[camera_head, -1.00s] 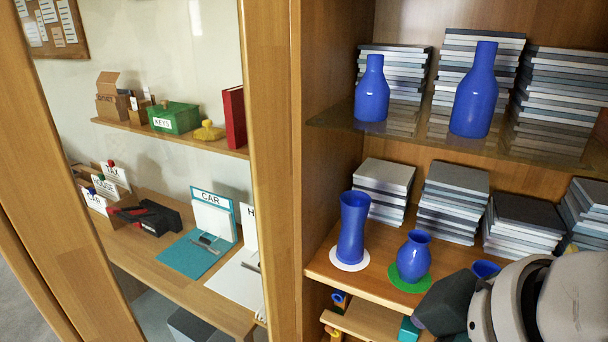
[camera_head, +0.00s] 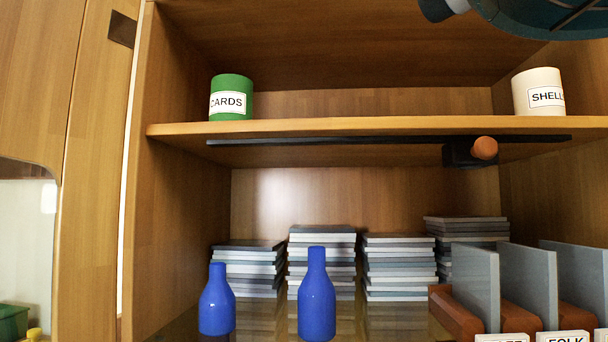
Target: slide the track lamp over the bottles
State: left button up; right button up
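The track lamp (camera_head: 468,152) is a dark block with an orange-brown round end. It sits near the right end of a thin black track (camera_head: 330,141) under the front of the upper shelf. Two blue bottles stand on the glass shelf below, to the left of the lamp: a shorter one (camera_head: 217,304) and a taller one (camera_head: 316,298). The lamp is clearly to the right of both. Neither of my grippers is in view.
A green CARDS tin (camera_head: 231,97) and a cream SHELLS tin (camera_head: 538,92) stand on the upper shelf (camera_head: 380,127). Stacks (camera_head: 321,262) fill the back below. Grey upright panels (camera_head: 474,287) stand at lower right. A cut-off teal object (camera_head: 550,18) is at top right.

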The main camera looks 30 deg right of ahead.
aim_at(481, 152)
jog(key=z, duration=1.8)
